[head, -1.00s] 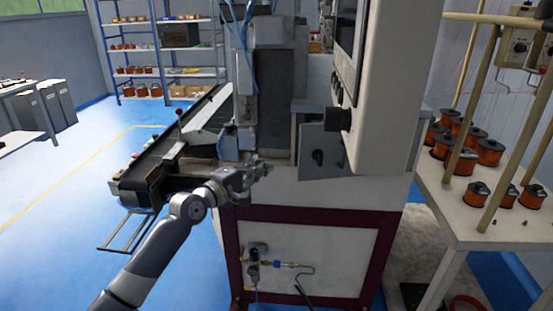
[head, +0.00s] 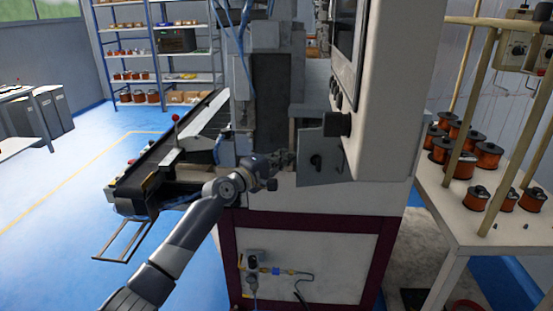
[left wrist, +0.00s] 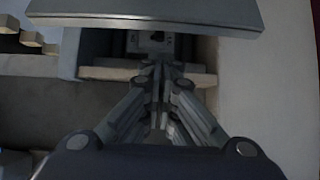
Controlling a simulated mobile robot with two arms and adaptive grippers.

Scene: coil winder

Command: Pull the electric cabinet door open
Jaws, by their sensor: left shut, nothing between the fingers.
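The electric cabinet door appears to be the grey panel (head: 321,168) with a dark knob on the machine's front, below the big light-coloured control box. It stands at an angle to the machine's front, so it looks partly open. In the left wrist view the grey panel (left wrist: 150,10) crosses the top, with a recess and a small socket-like fitting (left wrist: 153,38) behind it. My left gripper (head: 291,158) is shut and empty, at the panel's left edge. In the left wrist view its fingertips (left wrist: 158,68) point into the recess; contact with the panel cannot be told. My right gripper is not in view.
The control box (head: 385,90) overhangs to the right of the panel. A conveyor (head: 150,165) lies left of the machine. A white table (head: 470,225) with several copper spools stands at the right. The blue floor at the left is open.

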